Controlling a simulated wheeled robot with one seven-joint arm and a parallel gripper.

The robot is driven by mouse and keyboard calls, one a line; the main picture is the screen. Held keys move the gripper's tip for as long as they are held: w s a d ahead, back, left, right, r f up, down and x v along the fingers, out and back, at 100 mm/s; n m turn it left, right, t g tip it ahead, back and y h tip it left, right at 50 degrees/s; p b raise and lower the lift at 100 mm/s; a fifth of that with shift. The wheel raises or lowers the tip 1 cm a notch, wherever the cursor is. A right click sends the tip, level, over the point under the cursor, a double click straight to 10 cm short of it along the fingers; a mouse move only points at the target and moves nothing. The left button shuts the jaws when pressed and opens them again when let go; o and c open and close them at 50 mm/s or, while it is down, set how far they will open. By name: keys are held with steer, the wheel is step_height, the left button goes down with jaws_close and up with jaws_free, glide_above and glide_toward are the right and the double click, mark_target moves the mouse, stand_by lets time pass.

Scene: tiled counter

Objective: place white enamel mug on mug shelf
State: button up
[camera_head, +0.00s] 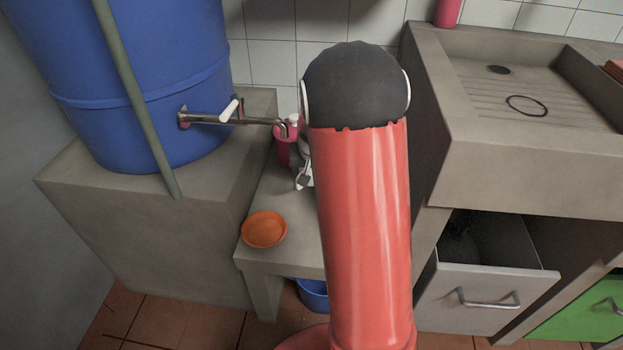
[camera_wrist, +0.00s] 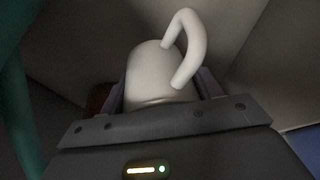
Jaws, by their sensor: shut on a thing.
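The white enamel mug (camera_wrist: 150,72) is between the two fingers of my gripper (camera_wrist: 162,90) in the wrist view. Its handle (camera_wrist: 190,50) points up and to the right. My gripper is shut on the mug, with one finger on each side of it. In the head view my own arm hides most of the gripper and I cannot make out the mug clearly. I cannot identify a mug shelf in either view.
A blue barrel (camera_head: 150,80) with a metal tap (camera_head: 215,119) stands at the left. A pink cup (camera_head: 284,150) is by the tap's end. An orange bowl (camera_head: 264,229) sits on a low bench (camera_head: 290,215). At the right are a sink (camera_head: 540,160) and an open drawer (camera_head: 485,295).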

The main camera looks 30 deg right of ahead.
steer(key=shift+f, duration=1.7)
steer(key=shift+f, duration=0.2)
steer(key=o, duration=1)
steer(key=shift+r, duration=0.1)
steer(key=shift+o, duration=0.2)
